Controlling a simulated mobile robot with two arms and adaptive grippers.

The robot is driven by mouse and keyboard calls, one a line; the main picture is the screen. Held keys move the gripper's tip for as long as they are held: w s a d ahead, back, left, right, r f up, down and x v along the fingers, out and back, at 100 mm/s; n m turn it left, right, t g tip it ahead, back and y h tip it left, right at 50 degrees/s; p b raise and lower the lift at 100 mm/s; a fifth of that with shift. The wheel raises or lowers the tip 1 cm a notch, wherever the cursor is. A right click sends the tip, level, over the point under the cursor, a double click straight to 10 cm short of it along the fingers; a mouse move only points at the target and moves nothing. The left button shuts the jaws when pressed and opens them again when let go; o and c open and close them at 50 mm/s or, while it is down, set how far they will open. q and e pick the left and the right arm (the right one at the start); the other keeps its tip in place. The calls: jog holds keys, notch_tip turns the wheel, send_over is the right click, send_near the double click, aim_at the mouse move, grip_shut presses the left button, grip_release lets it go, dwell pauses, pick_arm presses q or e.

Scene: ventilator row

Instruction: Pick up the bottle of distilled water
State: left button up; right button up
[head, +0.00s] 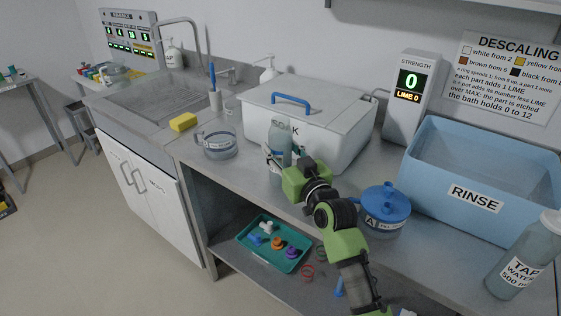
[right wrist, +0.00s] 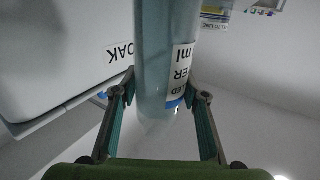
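The bottle of distilled water (head: 280,136) is pale grey-blue with a white label and stands upright at the front of the counter, before the SOAK bath. My right gripper (head: 284,159) is at the bottle, with its fingers on either side. In the right wrist view the bottle (right wrist: 160,60) lies between the two fingers (right wrist: 160,95), its label partly showing. Both fingertips meet its sides with no clear gap. The bottle's foot is partly hidden by the gripper in the head view. My left gripper is not in view.
The white SOAK bath (head: 340,125) with a blue handle is close behind the bottle. A glass bowl (head: 217,142) is to its left, a blue-lidded jar (head: 385,208) to its right. The blue RINSE tub (head: 490,150) and tap water bottle (head: 520,262) are farther right.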

aim_at(286, 126)
jog(key=c, duration=0.5)
jog(key=shift+c, duration=0.4)
jog(key=shift+r, duration=0.25)
jog(key=shift+r, duration=1)
jog(key=s+r, duration=0.1)
jog(key=r, duration=0.1)
jog(key=s+r, duration=0.2)
jog(key=s+d+r, duration=0.1)
jog(key=s+r, duration=0.1)
jog(key=r, duration=0.1)
jog(key=s+d+r, duration=0.2)
jog(key=s+r, duration=0.1)
jog(key=s, duration=0.5)
jog(key=shift+r, duration=0.2)
